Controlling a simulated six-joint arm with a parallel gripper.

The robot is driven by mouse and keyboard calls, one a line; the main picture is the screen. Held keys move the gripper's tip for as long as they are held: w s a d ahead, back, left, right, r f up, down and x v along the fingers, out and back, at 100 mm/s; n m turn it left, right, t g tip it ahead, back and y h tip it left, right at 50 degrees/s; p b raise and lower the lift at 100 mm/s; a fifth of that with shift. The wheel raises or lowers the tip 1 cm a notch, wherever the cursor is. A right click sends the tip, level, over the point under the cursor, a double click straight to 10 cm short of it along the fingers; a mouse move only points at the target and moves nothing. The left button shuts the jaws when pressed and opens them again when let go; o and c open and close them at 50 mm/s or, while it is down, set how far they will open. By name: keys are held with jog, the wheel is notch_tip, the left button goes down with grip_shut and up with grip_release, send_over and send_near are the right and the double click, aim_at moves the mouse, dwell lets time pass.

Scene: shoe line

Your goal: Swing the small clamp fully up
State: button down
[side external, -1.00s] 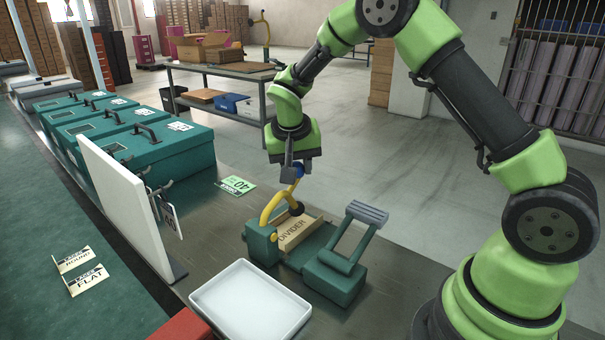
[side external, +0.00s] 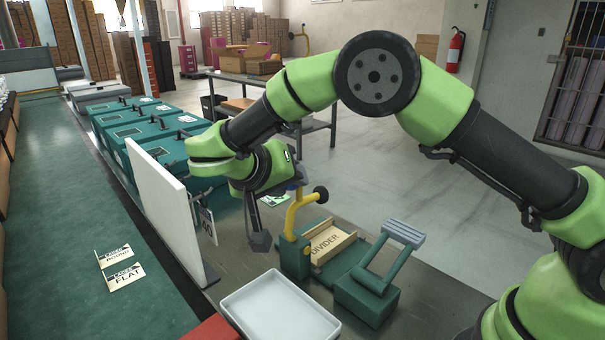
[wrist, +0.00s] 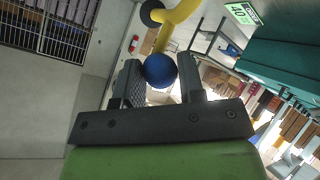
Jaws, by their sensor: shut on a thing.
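The small clamp is a bent yellow arm (side external: 291,218) on a green block beside the wooden DIVIDER piece (side external: 328,241). Its arm stands upright, with its black tip (side external: 321,193) out to the right, raised clear of the wood. My gripper (side external: 296,182) comes in from the left, lying over sideways, at the top of the arm. In the wrist view, my gripper (wrist: 161,75) is shut on the clamp's blue ball knob (wrist: 160,69), with one finger on each side. In the side view, the gripper partly hides the knob.
A larger green clamp with a grey ribbed bar (side external: 404,234) stands right of the wood. A white tray (side external: 247,293) lies in front. A white upright panel (side external: 160,215) and green cases (side external: 150,130) are close on the left, behind my wrist.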

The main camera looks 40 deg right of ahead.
jog(key=shift+a+f, duration=0.25)
jog(key=shift+a, duration=0.45)
jog(key=shift+a+f, duration=0.25)
jog(key=shift+a, duration=0.4)
jog(key=shift+a+f, duration=0.25)
jog(key=shift+a, duration=0.45)
jog(key=c, duration=0.8)
grip_release()
jog(key=shift+r, duration=0.15)
jog(key=shift+v, duration=3.7)
